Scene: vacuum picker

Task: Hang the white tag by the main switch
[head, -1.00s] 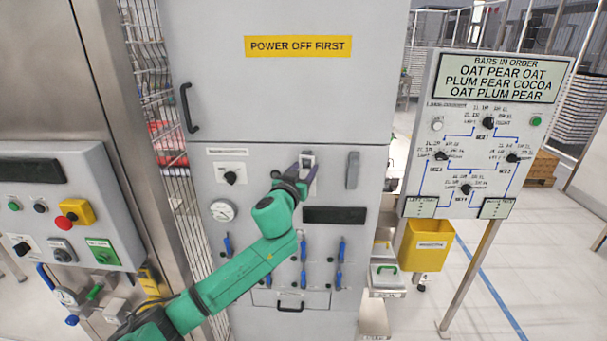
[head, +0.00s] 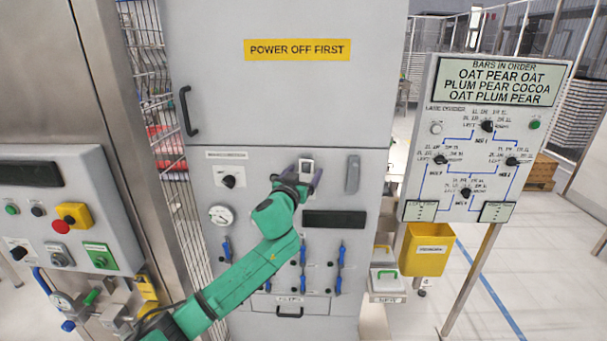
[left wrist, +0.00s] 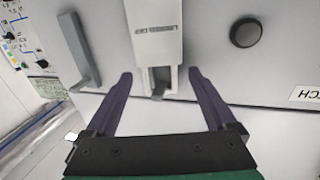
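My left gripper (left wrist: 160,95) is open in front of the grey cabinet, its two dark purple fingers apart. A white block-like piece (left wrist: 155,35) with a small grey slot and a dark end lies between the fingertips in the left wrist view, with gaps on both sides. It also shows above the gripper in the head view (head: 306,166). I cannot tell whether this is the white tag or its holder. A black knob (head: 229,181) under a small label sits to the left; the left wrist view shows a round black knob (left wrist: 246,33) beside a partly cut-off label (left wrist: 307,95). My right gripper is not in view.
A grey handle (head: 352,173) stands right of the gripper, with a dark display (head: 334,219) below. Blue-handled valves (head: 340,256) line the lower panel. A yellow bin (head: 425,250) and a diagram board (head: 484,140) are farther right. A control box (head: 62,215) is at the left.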

